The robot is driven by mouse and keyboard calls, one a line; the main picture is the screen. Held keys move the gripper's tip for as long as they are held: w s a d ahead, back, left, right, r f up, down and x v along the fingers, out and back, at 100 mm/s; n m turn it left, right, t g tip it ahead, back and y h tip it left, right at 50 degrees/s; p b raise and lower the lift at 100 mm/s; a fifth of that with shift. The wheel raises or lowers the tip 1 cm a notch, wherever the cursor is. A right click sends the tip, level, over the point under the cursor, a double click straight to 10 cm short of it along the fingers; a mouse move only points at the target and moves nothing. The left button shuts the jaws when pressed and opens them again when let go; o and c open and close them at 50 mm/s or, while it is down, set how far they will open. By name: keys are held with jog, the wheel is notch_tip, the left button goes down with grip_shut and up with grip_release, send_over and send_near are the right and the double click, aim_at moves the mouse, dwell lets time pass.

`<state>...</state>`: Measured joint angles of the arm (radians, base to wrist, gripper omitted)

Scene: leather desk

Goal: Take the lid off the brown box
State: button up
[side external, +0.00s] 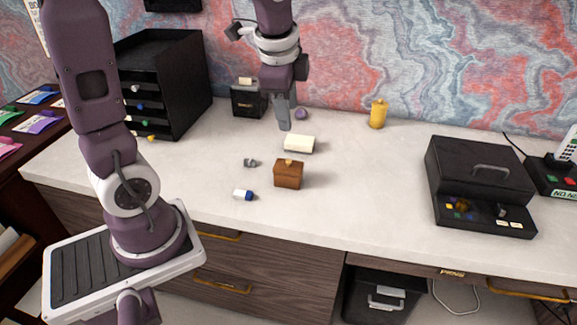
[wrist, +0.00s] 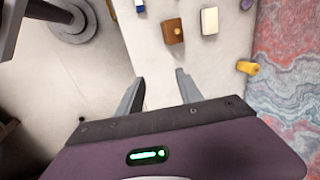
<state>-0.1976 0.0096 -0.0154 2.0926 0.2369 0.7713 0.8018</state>
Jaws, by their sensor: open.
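The brown box (side external: 289,178) stands on the white desk near its front middle, with its lid (side external: 289,165) on top and a small tan knob on the lid. In the wrist view the brown box (wrist: 173,32) shows at the top, beyond the fingertips. My gripper (side external: 284,127) points down, above and behind the box in the side view, apart from it. In the wrist view my gripper (wrist: 160,78) has its two fingers spread with nothing between them.
A cream block (side external: 299,144) lies just behind the box. A blue-and-white eraser (side external: 243,195) and a small grey item (side external: 250,163) lie to its left. A yellow bottle (side external: 377,114), black drawer unit (side external: 165,80) and black case (side external: 480,185) stand farther off. Desk space right of the box is clear.

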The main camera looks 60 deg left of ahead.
jog(key=w+a+f+m+g, duration=0.1)
jog(key=w+a+f+m, duration=0.2)
jog(key=w+a+f, duration=0.25)
jog(key=m+g, duration=0.1)
jog(key=m, duration=0.3)
send_near(288, 160)
jog(key=f, duration=0.2)
jog(key=a+f+m, duration=0.1)
jog(key=f, duration=0.2)
jog(key=f+m, duration=0.1)
jog(key=f, duration=0.2)
jog(key=shift+w+a+f+g+y, duration=0.25)
jog(key=shift+w+a+g+y, duration=0.1)
jog(key=shift+w+g+y, duration=0.05)
grip_shut()
